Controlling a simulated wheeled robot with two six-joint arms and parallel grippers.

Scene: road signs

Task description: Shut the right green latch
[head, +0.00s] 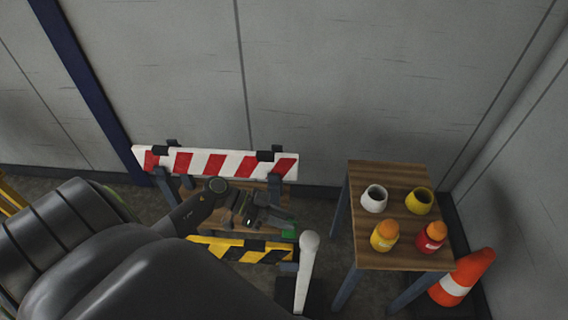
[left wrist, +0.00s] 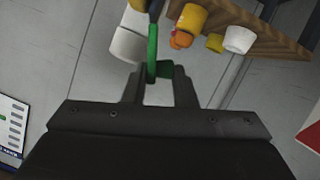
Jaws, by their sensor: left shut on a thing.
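The green latch (head: 290,231) sits at the right end of the yellow-and-black striped board (head: 240,250), beside a white round-topped post (head: 308,248). My left gripper (head: 283,222) reaches it from the left. In the left wrist view, the latch shows as an upright green bar (left wrist: 152,54) at the fingertips of my left gripper (left wrist: 158,80), with a second green piece just right of it. The gripper is shut on the latch. The fingers partly hide the latch in the head view. My right gripper is in neither view.
A red-and-white striped board (head: 215,163) stands behind the arm. To the right is a wooden table (head: 400,178) with a white cup (head: 374,198), a yellow cup (head: 419,201) and two orange-capped jars. An orange cone (head: 463,278) leans beside the table. Walls close the back and right.

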